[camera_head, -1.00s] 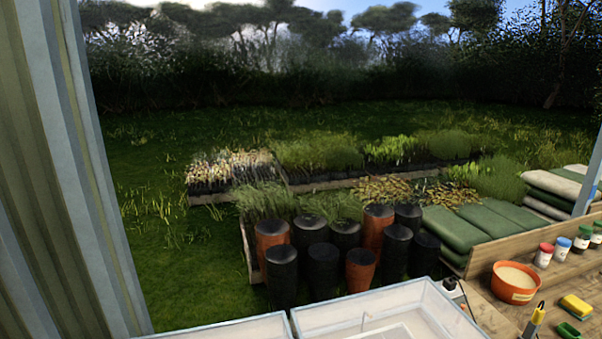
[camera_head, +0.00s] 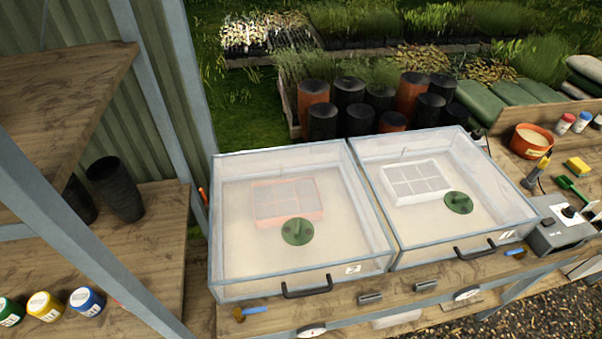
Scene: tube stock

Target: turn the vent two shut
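Two clear-lidded propagator boxes stand side by side on the wooden bench, a left box (camera_head: 232,290) and a right box (camera_head: 410,261). Each lid carries a round green vent disc with a raised grip: a left vent (camera_head: 297,232) and a right vent (camera_head: 458,203). The right box's front label (camera_head: 506,235) seems to carry two strokes. The left box's label (camera_head: 352,269) is too small to read surely. Whether either vent is open or shut cannot be told. Neither of my grippers is in view.
Black handles (camera_head: 307,291) stick out at the box fronts. A grey control box (camera_head: 560,232), an orange pot (camera_head: 531,140) and a green scoop (camera_head: 571,187) lie to the right. A shelf post (camera_head: 70,240) stands at the left.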

